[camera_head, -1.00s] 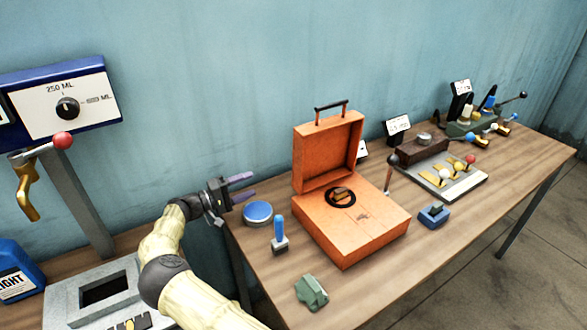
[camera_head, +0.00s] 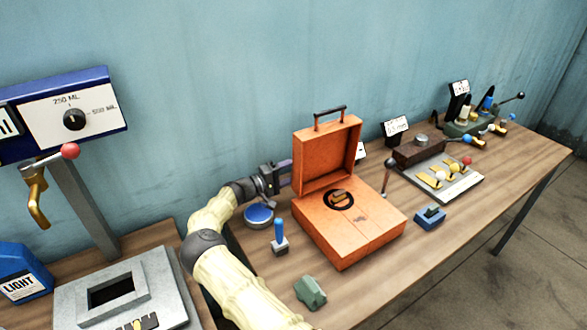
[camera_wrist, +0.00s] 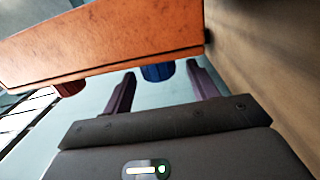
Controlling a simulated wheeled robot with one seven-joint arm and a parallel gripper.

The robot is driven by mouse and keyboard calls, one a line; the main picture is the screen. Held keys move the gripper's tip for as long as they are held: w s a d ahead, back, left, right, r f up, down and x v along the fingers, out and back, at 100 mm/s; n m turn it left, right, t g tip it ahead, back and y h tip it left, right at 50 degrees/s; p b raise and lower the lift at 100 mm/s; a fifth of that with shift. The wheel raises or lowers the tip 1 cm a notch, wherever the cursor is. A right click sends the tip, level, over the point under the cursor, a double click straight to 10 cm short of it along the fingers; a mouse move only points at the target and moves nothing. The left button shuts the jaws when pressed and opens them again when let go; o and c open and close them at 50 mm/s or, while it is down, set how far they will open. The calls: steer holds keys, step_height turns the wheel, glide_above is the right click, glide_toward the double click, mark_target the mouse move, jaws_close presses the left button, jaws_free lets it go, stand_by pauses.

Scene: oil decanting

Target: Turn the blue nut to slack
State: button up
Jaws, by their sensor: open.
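A blue round piece, which fits the blue nut (camera_wrist: 155,73), shows in the wrist view at the lower edge of the orange case, partly hidden by it. I cannot make it out in the head view, where the case's raised lid may hide it. My gripper (camera_wrist: 161,70) is open and empty; its two purple fingers point toward the blue piece, one to each side in the picture. I cannot tell how much distance is left. In the head view my gripper (camera_head: 286,168) is beside the left edge of the lid, its fingertips partly hidden.
The open orange case (camera_head: 352,228) stands on the wooden table (camera_head: 390,280), its lid close to my gripper. A blue round tin (camera_head: 259,213), a blue-handled switch (camera_head: 279,235) and a green block (camera_head: 310,292) are near. A red round piece (camera_wrist: 69,88) shows left in the wrist view.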

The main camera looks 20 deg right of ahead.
steer(key=shift+d, duration=0.45)
steer(key=c, duration=1)
steer(key=shift+r+y, duration=0.1)
steer(key=shift+y, duration=0.4)
steer(key=y, duration=0.3)
steer(key=shift+r+g, duration=0.3)
steer(key=shift+d+y+p, duration=0.1)
steer(key=shift+y+p, duration=0.65)
steer(key=shift+y, duration=0.95)
steer(key=shift+n, duration=0.3)
